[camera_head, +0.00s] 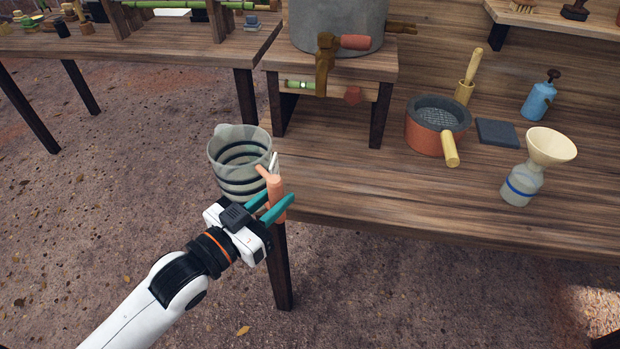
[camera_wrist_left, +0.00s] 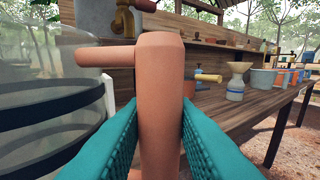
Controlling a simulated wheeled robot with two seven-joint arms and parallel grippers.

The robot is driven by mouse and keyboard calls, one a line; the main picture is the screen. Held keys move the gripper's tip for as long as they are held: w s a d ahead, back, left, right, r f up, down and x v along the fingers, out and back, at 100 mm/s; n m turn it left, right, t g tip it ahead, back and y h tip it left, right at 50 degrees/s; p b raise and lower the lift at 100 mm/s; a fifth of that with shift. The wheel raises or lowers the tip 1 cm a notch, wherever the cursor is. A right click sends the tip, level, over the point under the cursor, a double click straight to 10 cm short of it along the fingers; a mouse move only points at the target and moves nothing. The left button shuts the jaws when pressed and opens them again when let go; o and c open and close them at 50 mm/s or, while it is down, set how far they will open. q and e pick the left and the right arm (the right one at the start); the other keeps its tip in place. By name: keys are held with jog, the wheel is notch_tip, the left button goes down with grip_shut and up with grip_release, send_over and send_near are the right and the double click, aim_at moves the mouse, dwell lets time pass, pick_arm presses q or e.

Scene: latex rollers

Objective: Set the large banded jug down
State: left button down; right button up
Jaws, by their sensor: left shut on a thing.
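The large banded jug (camera_head: 240,161) is a grey, see-through vessel with dark bands and a salmon-coloured handle (camera_head: 276,196). My left gripper (camera_head: 275,206) is shut on the handle, with a teal finger on each side of it. In the left wrist view the upright handle (camera_wrist_left: 159,110) stands between the teal fingers, and the jug's banded wall (camera_wrist_left: 50,110) fills the left. The jug looks upright at the left front corner of the wooden bench (camera_head: 400,205). I cannot tell whether its base touches anything. My right gripper is not in view.
A large grey pot (camera_head: 337,28) with a tap stands on a small wooden stand (camera_head: 330,63) behind the jug. A strainer pot (camera_head: 436,125), a dark slab (camera_head: 497,132), a blue bottle (camera_head: 538,101) and a funnel-topped bottle (camera_head: 521,185) stand further right. The bench's front middle is clear.

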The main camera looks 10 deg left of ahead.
pick_arm(q)
jog(key=shift+m+g+h, duration=0.5)
jog(key=shift+m+h, duration=0.2)
jog(key=shift+h, duration=0.1)
jog(key=w+d+f, duration=0.1)
jog(key=w+d, duration=0.3)
jog(key=w+d+f, duration=0.2)
jog(key=w+d, duration=0.1)
jog(key=w, duration=0.2)
jog(key=w+d+f, duration=0.2)
jog(key=w+d, duration=0.2)
jog(key=shift+w+d, duration=0.15)
jog(key=shift+d, duration=0.15)
jog(key=shift+r, duration=0.1)
jog(key=c, duration=1.2)
grip_release()
jog(key=shift+f, duration=0.2)
jog(key=shift+r, duration=0.1)
jog(key=v, duration=1.2)
